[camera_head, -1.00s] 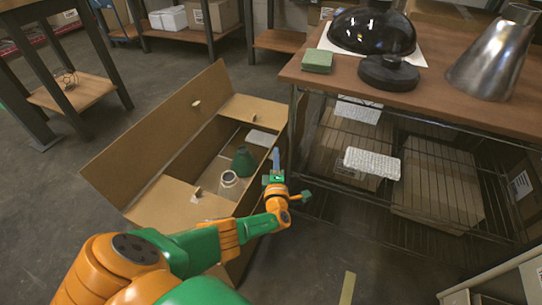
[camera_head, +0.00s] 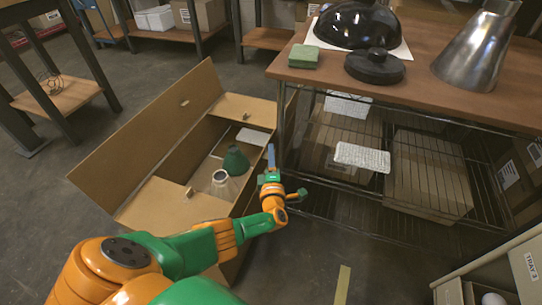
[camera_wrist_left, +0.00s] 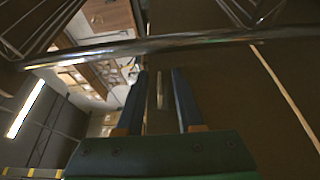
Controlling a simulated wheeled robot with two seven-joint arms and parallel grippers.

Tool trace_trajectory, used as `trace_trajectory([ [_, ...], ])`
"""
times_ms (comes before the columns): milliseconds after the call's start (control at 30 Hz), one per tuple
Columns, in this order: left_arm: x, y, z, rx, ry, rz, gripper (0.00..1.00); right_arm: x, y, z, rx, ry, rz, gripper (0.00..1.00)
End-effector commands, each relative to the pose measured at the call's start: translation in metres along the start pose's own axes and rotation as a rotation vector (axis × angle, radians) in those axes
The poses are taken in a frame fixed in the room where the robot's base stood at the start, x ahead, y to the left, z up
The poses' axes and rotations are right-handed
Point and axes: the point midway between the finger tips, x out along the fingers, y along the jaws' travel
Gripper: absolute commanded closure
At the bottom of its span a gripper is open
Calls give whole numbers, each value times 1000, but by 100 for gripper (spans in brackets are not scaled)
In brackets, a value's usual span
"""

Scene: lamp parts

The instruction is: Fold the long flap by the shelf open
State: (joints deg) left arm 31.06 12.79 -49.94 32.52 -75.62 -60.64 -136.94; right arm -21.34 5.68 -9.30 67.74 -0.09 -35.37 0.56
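The long cardboard box (camera_head: 160,203) stands open on the floor, left of the shelf table. Its far-left long flap (camera_head: 150,125) leans outward. Its short end flaps (camera_head: 245,108) are folded out. The long flap by the shelf (camera_head: 290,112) shows only as a narrow upright strip beside the table leg, mostly hidden. My left gripper (camera_head: 271,152) is at the box's shelf-side edge, blue fingers pointing away. In the left wrist view its fingers (camera_wrist_left: 160,95) are apart, with brown surfaces around them; I cannot tell whether they touch the flap. My right gripper is out of view.
The wooden table (camera_head: 440,95) has wire shelves (camera_head: 400,205) close to the gripper. A metal bar (camera_wrist_left: 170,45) crosses the left wrist view. A green bottle-like part (camera_head: 236,160) and a clear glass part (camera_head: 222,185) are in the box. A tray (camera_head: 525,265) is at lower right.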

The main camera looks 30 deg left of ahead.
Motion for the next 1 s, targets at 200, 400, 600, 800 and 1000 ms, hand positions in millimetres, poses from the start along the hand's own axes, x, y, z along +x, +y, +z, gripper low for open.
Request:
trace_trajectory([
  [200, -16, 5, 0, 0, -1, -4, 64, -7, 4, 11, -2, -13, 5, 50],
  [400, -58, 4, 1, 1, -2, -4, 64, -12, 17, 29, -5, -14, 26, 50],
  [600, -72, 0, 1, 0, -1, -1, 64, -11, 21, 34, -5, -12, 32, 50],
  [800, -71, 0, 1, 0, -1, 0, 64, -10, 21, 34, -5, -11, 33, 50],
  [1000, -77, -6, -2, -88, 24, -30, 64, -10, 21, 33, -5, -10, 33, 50],
])
